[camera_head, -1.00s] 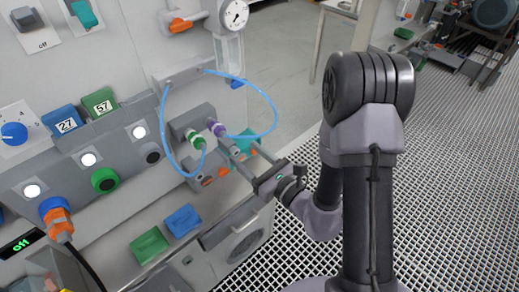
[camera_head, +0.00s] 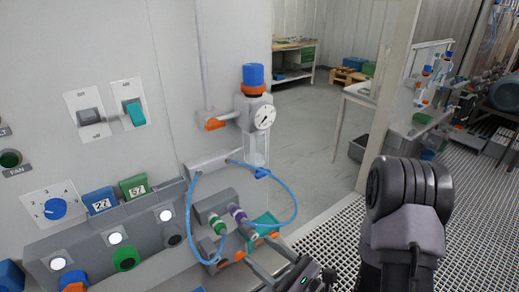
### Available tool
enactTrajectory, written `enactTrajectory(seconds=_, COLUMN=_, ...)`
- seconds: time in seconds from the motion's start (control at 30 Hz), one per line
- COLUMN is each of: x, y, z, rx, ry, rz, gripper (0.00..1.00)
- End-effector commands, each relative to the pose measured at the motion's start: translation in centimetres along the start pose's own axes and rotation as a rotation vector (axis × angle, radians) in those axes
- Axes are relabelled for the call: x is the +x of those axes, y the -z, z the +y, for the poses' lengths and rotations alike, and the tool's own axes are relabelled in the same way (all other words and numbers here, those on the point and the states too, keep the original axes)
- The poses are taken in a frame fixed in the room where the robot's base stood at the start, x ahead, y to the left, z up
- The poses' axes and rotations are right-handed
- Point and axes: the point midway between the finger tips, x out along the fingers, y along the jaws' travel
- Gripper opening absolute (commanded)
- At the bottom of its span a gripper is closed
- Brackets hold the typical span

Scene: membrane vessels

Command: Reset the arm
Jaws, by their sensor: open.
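My arm (camera_head: 405,215) stands at the lower right of the head view. My gripper (camera_head: 258,252) reaches left from it at the bottom of the view, its two long fingers near a grey block with a green fitting (camera_head: 217,224) and a purple fitting (camera_head: 239,214). The jaws are apart, and I see nothing held between them. Whether a fingertip touches the purple fitting or only overlaps it in the picture, I cannot tell. A blue tube (camera_head: 294,197) loops around the fittings.
The panel carries switches (camera_head: 134,112), a blue dial (camera_head: 55,208) and lit buttons (camera_head: 115,238). A gauge (camera_head: 264,117) with a clear, blue-capped vessel stands above the block. A white post (camera_head: 390,90) and a side table (camera_head: 358,95) stand behind. Open floor (camera_head: 310,130) lies between.

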Motion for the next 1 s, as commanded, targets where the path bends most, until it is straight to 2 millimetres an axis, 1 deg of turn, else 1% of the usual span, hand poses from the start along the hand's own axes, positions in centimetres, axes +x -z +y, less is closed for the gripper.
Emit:
enactTrajectory(seconds=0.03, x=0.9, y=-2.5, z=3.0, rx=-0.071, ry=-0.164, rz=-0.044, gripper=0.57)
enactTrajectory(seconds=0.07, x=0.9, y=-4.1, z=5.5, rx=-0.124, ry=-0.294, rz=-0.061, gripper=0.57)
enactTrajectory(seconds=0.1, x=0.3, y=-5.7, z=9.1, rx=-0.207, ry=-0.473, rz=-0.062, gripper=0.57)
enactTrajectory(seconds=0.13, x=-0.7, y=-6.4, z=11.6, rx=-0.277, ry=-0.6, rz=-0.048, gripper=0.57)
enactTrajectory(seconds=0.17, x=-1.9, y=-6.6, z=13.7, rx=-0.354, ry=-0.72, rz=-0.022, gripper=0.57)
enactTrajectory(seconds=0.2, x=-3.9, y=-6.4, z=16.0, rx=-0.47, ry=-0.865, rz=0.032, gripper=0.57)
enactTrajectory(seconds=0.23, x=-5.5, y=-5.8, z=17.2, rx=-0.566, ry=-0.961, rz=0.083, gripper=0.57)
enactTrajectory(seconds=0.27, x=-7.1, y=-5.1, z=17.8, rx=-0.671, ry=-1.045, rz=0.145, gripper=0.57)
enactTrajectory(seconds=0.3, x=-9.2, y=-4.0, z=17.9, rx=-0.821, ry=-1.134, rz=0.238, gripper=0.57)
enactTrajectory(seconds=0.33, x=-10.7, y=-3.2, z=17.5, rx=-0.939, ry=-1.183, rz=0.315, gripper=0.57)
enactTrajectory(seconds=0.37, x=-11.9, y=-2.6, z=16.6, rx=-1.057, ry=-1.214, rz=0.395, gripper=0.57)
enactTrajectory(seconds=0.4, x=-13.2, y=-2.1, z=15.1, rx=-1.209, ry=-1.231, rz=0.498, gripper=0.57)
enactTrajectory(seconds=0.47, x=-14.5, y=-2.3, z=12.4, rx=-1.419, ry=-1.213, rz=0.64, gripper=0.57)
enactTrajectory(seconds=0.5, x=-15.1, y=-2.8, z=10.8, rx=-1.538, ry=-1.182, rz=0.718, gripper=0.57)
enactTrajectory(seconds=0.6, x=-15.8, y=-4.7, z=7.8, rx=-1.746, ry=-1.092, rz=0.852, gripper=0.57)
enactTrajectory(seconds=0.67, x=-16.0, y=-5.5, z=7.0, rx=-1.81, ry=-1.055, rz=0.892, gripper=0.57)
enactTrajectory(seconds=0.73, x=-16.1, y=-6.0, z=6.5, rx=-1.84, ry=-1.035, rz=0.913, gripper=0.57)
enactTrajectory(seconds=1.0, x=-16.1, y=-6.1, z=6.5, rx=-1.839, ry=-1.036, rz=0.914, gripper=0.57)
